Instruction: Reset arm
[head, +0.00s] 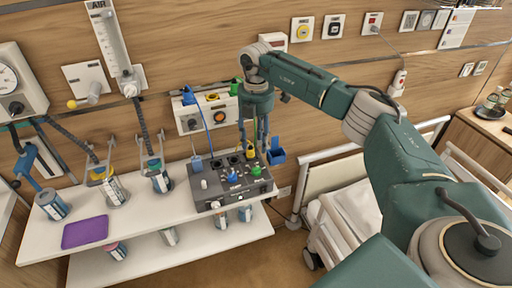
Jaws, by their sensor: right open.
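My right arm (390,160), green and grey, reaches in from the lower right and bends down at its wrist in front of the wall. My right gripper (254,146) points down and is open. It is over the back part of a dark grey control box (207,195) with knobs and coloured plugs. A yellow plug and a blue block show close to its fingers; I cannot tell whether they touch. My left gripper is not in view.
The box stands on a white two-level shelf (150,222) with several canisters and a purple pad (86,232). A wall panel (206,109) with plugs and a blue cable is behind. A bed (350,205) stands right, beside a wooden cabinet (477,150). Hoses hang at left.

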